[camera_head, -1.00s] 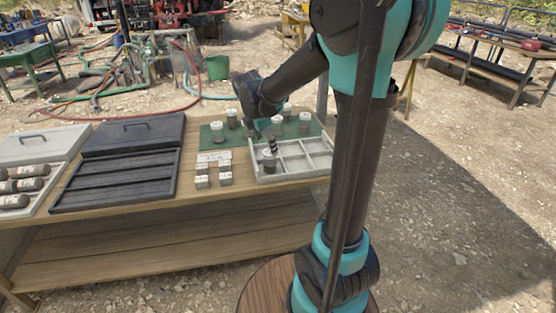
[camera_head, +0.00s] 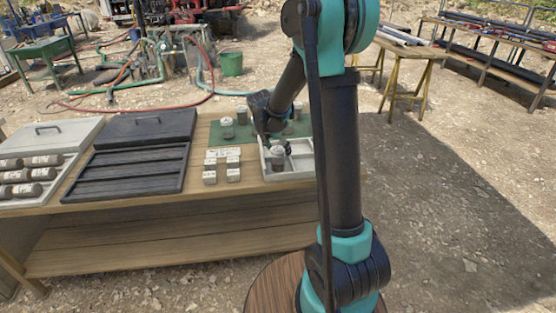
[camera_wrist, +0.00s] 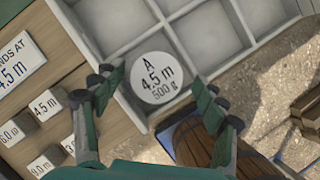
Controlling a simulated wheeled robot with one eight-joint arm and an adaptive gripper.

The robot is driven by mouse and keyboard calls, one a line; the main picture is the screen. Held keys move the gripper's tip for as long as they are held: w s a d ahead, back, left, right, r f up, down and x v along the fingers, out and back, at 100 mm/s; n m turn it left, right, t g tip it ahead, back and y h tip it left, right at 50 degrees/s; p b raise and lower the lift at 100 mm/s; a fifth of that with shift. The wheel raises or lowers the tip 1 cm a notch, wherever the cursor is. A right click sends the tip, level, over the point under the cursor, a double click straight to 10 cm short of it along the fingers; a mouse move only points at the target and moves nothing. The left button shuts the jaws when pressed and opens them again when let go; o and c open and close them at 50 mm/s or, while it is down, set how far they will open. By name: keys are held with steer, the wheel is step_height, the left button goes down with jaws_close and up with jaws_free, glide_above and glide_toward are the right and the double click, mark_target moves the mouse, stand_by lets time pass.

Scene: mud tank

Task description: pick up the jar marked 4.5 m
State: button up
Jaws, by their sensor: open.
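The jar marked 4.5 m (camera_wrist: 157,78) shows its round white lid in the wrist view, reading "A 4.5 m 500 g". It sits in a corner compartment of the pale grey divided tray (camera_wrist: 167,25). My gripper (camera_wrist: 153,88) is open, with one finger on each side of the lid in the picture; I cannot tell how far above it the fingertips are. In the head view the jar (camera_head: 277,160) stands at the tray's front left, below my gripper (camera_head: 275,138). The other tray compartments in the wrist view look empty.
Small labelled blocks (camera_head: 210,177) and a sign "ENDS AT 4.5 m" (camera_wrist: 14,67) lie left of the tray. Other jars (camera_head: 227,128) stand on a green mat behind. A black lidded box (camera_head: 130,170) and a grey box of dark cylinders (camera_head: 22,175) are further left.

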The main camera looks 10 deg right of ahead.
steer(key=shift+a+x, duration=0.1)
steer(key=shift+x, duration=1.45)
steer(key=shift+a+x, duration=0.15)
steer(key=shift+x, duration=1.35)
steer(key=shift+f, duration=0.1)
jaws_close()
